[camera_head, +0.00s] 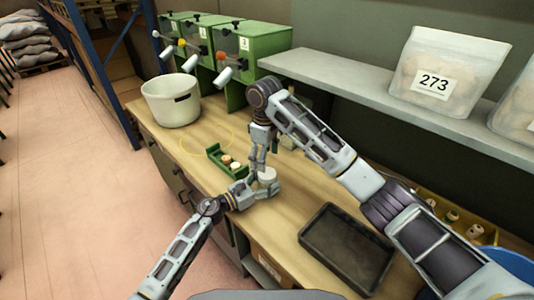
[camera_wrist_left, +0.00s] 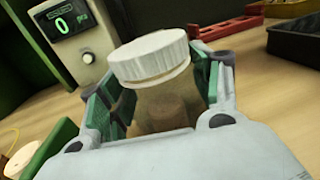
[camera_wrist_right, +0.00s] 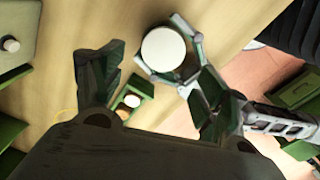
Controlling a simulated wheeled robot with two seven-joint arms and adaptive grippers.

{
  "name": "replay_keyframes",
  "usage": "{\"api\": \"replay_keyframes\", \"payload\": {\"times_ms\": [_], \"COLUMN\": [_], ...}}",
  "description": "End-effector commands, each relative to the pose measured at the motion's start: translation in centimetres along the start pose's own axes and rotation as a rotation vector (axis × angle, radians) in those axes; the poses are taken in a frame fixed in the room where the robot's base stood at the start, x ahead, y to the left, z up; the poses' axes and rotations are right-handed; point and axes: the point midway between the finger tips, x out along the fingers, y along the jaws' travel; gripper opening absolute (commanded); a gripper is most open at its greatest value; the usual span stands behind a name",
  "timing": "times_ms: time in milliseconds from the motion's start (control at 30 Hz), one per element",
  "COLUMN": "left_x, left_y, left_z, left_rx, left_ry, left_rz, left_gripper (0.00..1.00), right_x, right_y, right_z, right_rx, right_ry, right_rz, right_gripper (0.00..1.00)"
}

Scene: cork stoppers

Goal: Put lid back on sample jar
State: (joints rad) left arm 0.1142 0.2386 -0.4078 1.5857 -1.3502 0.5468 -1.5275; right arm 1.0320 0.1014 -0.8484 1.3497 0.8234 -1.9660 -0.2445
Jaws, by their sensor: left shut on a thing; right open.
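The sample jar (camera_wrist_left: 170,104) is clear with a brownish content and stands upright between the fingers of my left gripper (camera_wrist_left: 160,90), which is shut on it. The white lid (camera_wrist_left: 150,58) sits on top of the jar; I cannot tell how tightly. The lid also shows in the head view (camera_head: 267,174) and, from above, in the right wrist view (camera_wrist_right: 163,49). My right gripper (camera_wrist_right: 160,68) is open and empty, its fingers apart above the jar. In the head view my right gripper (camera_head: 258,163) is just behind the lid.
A small green tray (camera_head: 214,153) with corks lies left of the jar. A white pot (camera_head: 171,100) and green dispensers (camera_head: 250,42) stand at the back. A black tray (camera_head: 347,247) lies at the front right. A shelf (camera_head: 400,102) with bags overhangs the bench's rear.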

Motion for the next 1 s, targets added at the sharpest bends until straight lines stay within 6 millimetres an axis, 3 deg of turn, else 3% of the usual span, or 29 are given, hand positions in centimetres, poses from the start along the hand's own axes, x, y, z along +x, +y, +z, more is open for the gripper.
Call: {"api": "replay_keyframes", "payload": {"times_ms": [1000], "left_x": [0.0], "left_y": [0.0], "left_z": [0.0], "left_rx": [0.001], "left_ry": [0.0], "left_rz": [0.0], "left_gripper": [0.0], "right_x": [-1.2], "right_y": [0.0], "right_z": [0.6], "right_rx": [-0.86], "right_ry": [-0.006], "right_rz": [-0.013], "right_gripper": [0.74]}}
